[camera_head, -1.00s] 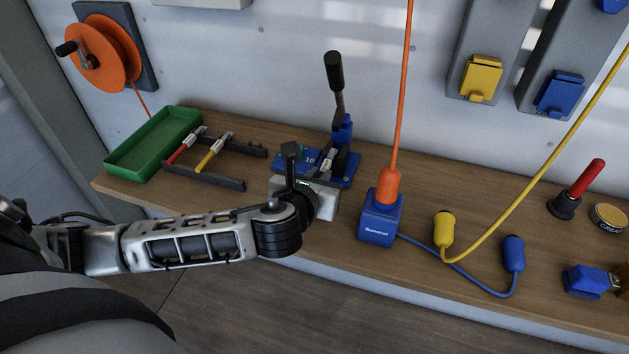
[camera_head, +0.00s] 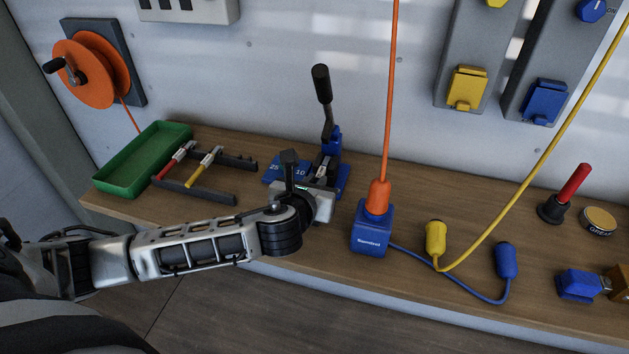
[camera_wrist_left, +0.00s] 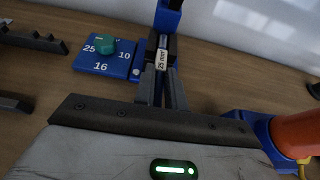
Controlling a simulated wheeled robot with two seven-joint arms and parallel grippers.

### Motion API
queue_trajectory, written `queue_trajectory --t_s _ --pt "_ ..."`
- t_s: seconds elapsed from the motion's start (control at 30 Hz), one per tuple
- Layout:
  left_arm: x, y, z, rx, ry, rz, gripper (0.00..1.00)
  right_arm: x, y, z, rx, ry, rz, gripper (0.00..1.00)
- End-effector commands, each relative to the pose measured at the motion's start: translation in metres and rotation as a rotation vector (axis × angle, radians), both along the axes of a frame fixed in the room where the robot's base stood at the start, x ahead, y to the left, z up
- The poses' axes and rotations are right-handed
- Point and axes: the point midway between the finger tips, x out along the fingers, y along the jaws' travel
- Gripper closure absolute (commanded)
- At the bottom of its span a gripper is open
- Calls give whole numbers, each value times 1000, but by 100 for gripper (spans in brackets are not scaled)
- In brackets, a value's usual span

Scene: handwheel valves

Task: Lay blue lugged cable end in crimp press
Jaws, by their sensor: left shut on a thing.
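The crimp press (camera_head: 329,150) is blue with a dark upright lever and stands at the back of the bench. Its blue dial plate (camera_wrist_left: 100,65) shows 25, 10 and 16 around a green knob. My left gripper (camera_head: 318,188) is at the front of the press. In the left wrist view its dark fingers (camera_wrist_left: 163,75) reach toward the press. They are shut on a cable end (camera_wrist_left: 162,58) with a white "25 mm²" label. The cable end points at the press; whether it touches the bed is hidden. Its blue colour is not clear. My right gripper is not in view.
A dark rack (camera_head: 208,195) holds a red (camera_head: 172,161) and a yellow cable end (camera_head: 203,167), beside a green tray (camera_head: 146,165). A blue box (camera_head: 370,235) with an orange plug and upright cable stands close right of the gripper. Yellow and blue connectors lie further right.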

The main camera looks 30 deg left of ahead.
Motion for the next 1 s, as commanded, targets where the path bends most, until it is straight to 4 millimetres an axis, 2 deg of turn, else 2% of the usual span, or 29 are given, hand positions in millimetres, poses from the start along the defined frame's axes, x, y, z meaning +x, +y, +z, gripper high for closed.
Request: queue_trajectory --t_s 0.97,1.0 --pt "0 0 -10 0 0 0 100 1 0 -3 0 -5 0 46" --pt "0 0 -10 0 0 0 77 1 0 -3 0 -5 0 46"
